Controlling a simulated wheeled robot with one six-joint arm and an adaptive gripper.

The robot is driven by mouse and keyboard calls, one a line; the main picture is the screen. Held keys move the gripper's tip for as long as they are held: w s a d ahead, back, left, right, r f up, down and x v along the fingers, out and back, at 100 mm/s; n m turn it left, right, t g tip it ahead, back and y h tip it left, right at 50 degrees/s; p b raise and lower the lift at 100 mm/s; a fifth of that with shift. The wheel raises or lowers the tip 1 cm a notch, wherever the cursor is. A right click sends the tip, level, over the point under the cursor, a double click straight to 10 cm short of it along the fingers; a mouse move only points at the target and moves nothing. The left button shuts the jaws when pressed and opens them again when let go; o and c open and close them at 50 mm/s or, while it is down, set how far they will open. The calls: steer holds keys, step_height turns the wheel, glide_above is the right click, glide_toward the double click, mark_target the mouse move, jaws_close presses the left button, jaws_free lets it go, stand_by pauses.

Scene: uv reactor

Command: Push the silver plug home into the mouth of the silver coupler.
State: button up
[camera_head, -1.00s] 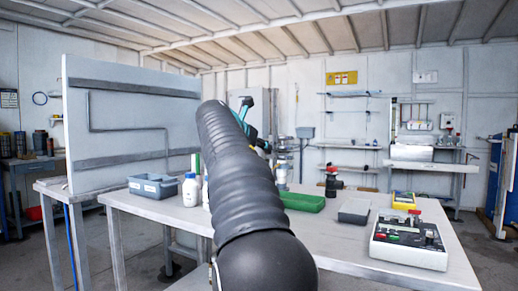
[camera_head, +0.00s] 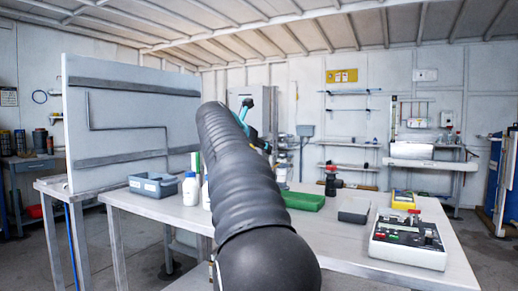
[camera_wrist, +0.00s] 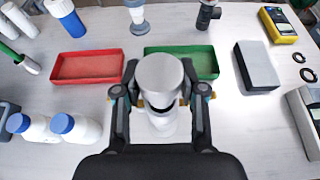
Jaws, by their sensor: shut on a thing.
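In the wrist view my gripper (camera_wrist: 161,96) is shut on the silver plug (camera_wrist: 160,74), a round, flat-topped silver cylinder between the two dark fingers. Below the plug's rim is a dark curved gap, and under it a paler silver body (camera_wrist: 160,123) that looks like the coupler. The plug hides most of its mouth, so I cannot tell how deep the plug sits.
A red tray (camera_wrist: 86,66) and a green tray (camera_wrist: 205,50) lie beyond the gripper. White bottles with blue caps (camera_wrist: 78,128) stand at left. A dark grey box (camera_wrist: 257,66) and a yellow meter (camera_wrist: 278,24) are at right. Bare table shows right of the gripper.

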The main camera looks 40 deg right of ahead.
steer(key=shift+f+b, duration=1.05)
steer(key=shift+f, duration=0.85)
steer(key=o, duration=1.2)
steer(key=v, duration=1.2)
steer(key=shift+s, duration=0.1)
